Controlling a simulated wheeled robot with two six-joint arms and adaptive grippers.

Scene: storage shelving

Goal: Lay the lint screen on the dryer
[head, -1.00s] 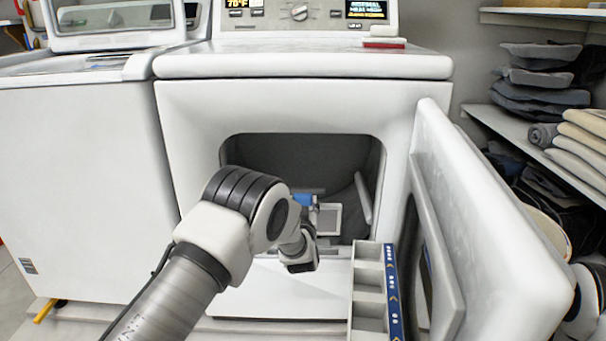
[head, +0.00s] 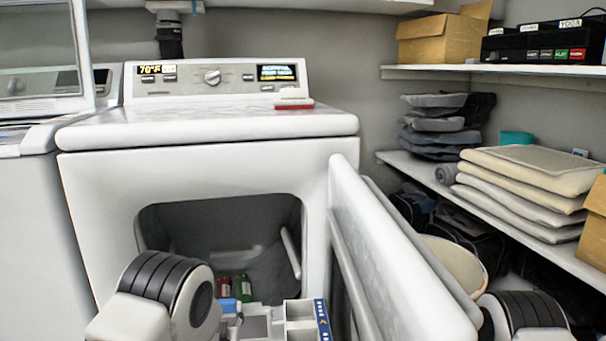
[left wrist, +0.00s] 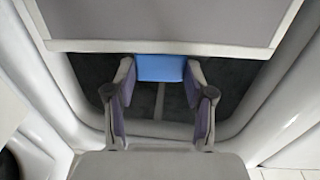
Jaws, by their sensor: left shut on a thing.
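The lint screen (head: 257,326) is a flat grey panel with a pale frame, low in the head view in front of the dryer's opening. In the left wrist view its grey panel (left wrist: 160,22) fills the top and its blue tab (left wrist: 161,68) sits between my fingers. My left gripper (left wrist: 160,98) is shut on that tab. In the head view my left arm's joint hides much of the gripper. The white dryer (head: 200,127) has a broad, mostly bare top. My right gripper is out of view; only part of my right arm shows at the lower right.
The dryer's open door (head: 395,265) stands to the right of the opening. A white divided tray with a blue strip (head: 322,320) is beside the screen. A red-and-white brush (head: 294,103) lies at the back of the dryer top. Shelves with folded cloths (head: 520,195) line the right.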

